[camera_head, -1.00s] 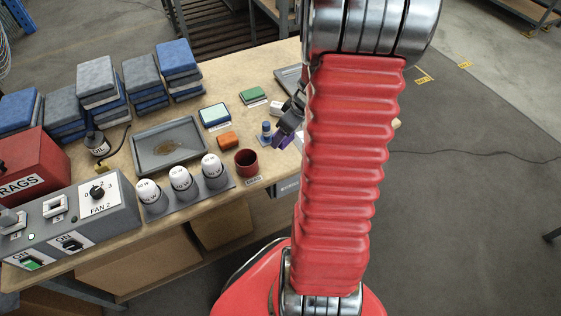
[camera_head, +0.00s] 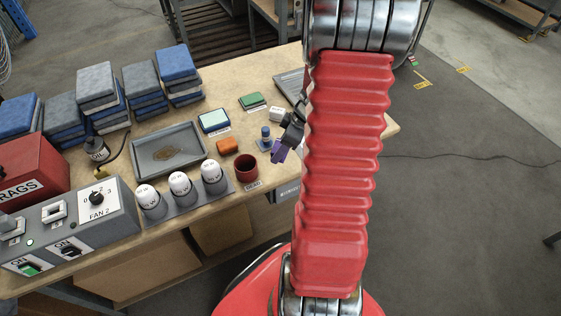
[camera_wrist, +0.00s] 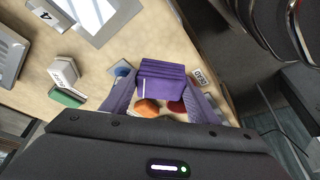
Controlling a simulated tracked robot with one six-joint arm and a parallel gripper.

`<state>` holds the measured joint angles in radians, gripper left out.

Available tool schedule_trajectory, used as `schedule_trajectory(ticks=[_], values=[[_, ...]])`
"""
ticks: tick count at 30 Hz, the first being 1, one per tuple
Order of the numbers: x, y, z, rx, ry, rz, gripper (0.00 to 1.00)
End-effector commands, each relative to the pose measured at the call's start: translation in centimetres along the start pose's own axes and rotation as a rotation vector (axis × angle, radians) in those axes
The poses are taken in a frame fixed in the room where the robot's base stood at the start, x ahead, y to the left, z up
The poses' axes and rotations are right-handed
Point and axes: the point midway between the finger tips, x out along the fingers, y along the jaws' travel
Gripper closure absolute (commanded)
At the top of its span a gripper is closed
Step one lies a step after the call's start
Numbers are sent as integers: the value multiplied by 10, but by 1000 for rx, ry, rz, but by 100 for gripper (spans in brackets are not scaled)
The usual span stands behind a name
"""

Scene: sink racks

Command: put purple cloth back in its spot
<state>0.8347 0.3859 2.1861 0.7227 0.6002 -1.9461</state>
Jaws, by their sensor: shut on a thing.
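The purple cloth (camera_wrist: 162,82) is a folded block held between the two fingers of my gripper (camera_wrist: 160,100) in the wrist view. In the head view the purple cloth (camera_head: 279,151) shows just left of my red arm, and my gripper (camera_head: 284,146) is mostly hidden behind the arm. The cloth is near the blue peg piece (camera_head: 265,136); I cannot tell how high it is above the bench. Its spot cannot be made out for sure.
The bench (camera_head: 170,215) holds a dark red cup (camera_head: 247,172), an orange block (camera_head: 228,145), a green pad (camera_head: 252,100), a grey tray (camera_head: 140,165), white-capped jars (camera_head: 181,184) and folded cloth stacks (camera_head: 98,90). A red rags box (camera_head: 35,170) stands left.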

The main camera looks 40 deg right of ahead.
Motion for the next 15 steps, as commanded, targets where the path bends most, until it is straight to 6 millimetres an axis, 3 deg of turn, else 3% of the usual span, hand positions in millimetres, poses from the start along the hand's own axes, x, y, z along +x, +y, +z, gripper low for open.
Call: schedule_trajectory(ticks=[6,15], values=[[22,0,9,1,-1,0,74],[23,1,10,0,0,2,74]])
